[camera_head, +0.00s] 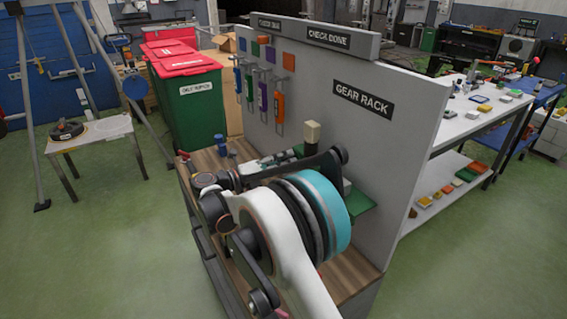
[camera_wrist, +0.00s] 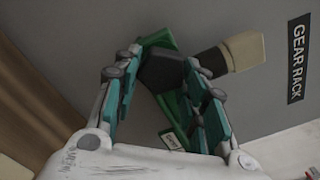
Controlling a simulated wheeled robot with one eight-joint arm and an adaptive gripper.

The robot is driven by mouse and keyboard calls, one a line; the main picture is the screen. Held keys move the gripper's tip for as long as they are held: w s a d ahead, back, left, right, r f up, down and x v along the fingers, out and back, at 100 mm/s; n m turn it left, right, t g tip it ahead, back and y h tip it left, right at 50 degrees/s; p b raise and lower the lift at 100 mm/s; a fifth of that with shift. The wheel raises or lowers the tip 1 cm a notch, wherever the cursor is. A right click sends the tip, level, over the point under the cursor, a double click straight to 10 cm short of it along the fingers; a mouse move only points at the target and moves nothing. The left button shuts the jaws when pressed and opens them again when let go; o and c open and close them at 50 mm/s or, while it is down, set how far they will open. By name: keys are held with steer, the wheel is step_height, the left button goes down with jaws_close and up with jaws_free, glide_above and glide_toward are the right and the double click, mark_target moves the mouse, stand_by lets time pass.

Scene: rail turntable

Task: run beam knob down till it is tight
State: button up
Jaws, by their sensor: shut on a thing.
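My gripper (camera_wrist: 162,72) is in the wrist view, its teal and grey fingers closed on the two sides of a dark, blocky knob (camera_wrist: 163,72). A green part (camera_wrist: 158,40) shows behind and around the knob. A beige block (camera_wrist: 243,52) on a dark stem sticks out to the right, past the right finger. The beige block also shows in the head view (camera_head: 312,132), upright above the bench. There, my arm hides most of the knob and the fingers. I cannot tell how far down the knob sits.
A grey panel with a "GEAR RACK" sign (camera_head: 362,98) stands close behind. Coloured tags (camera_head: 279,106) hang on it to the left. The wooden bench top (camera_head: 352,275) is partly bare at the right front. A green bin with a red lid (camera_head: 190,95) stands behind left.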

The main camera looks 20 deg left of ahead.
steer(key=shift+f, duration=0.1)
steer(key=o, duration=1.1)
steer(key=v, duration=1.2)
